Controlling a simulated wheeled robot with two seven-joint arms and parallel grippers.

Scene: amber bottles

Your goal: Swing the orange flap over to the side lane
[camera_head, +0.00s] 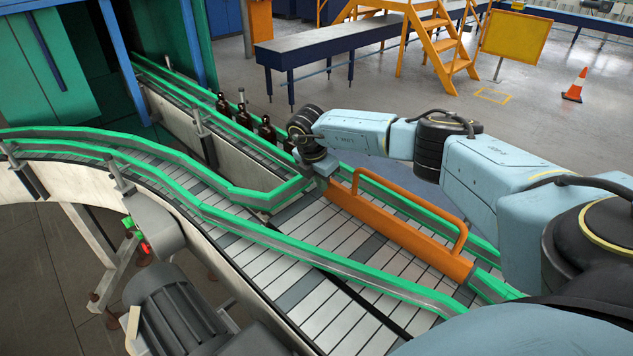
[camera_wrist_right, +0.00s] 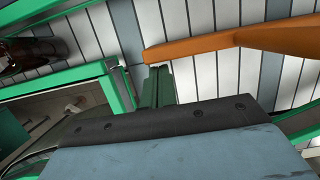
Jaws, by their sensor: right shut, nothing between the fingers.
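The orange flap (camera_head: 400,232) is a long bar with a raised loop handle. It runs diagonally over the slatted conveyor, from its near end at lower right to its free end by my right gripper. In the wrist view the flap (camera_wrist_right: 205,44) crosses the top right, its tip just above the fingertips. My right gripper (camera_head: 325,178) is shut and empty at the free end; its fingers (camera_wrist_right: 158,72) show close to the tip. I cannot tell whether they touch. The side lane (camera_head: 95,150) curves off to the left between green rails. My left gripper is out of view.
Amber bottles (camera_head: 243,117) stand in a row on the far lane, behind my right wrist; one bottle (camera_wrist_right: 30,52) shows in the wrist view. Green guide rails (camera_head: 300,252) border the lanes. A grey motor (camera_head: 180,310) sits at the near left.

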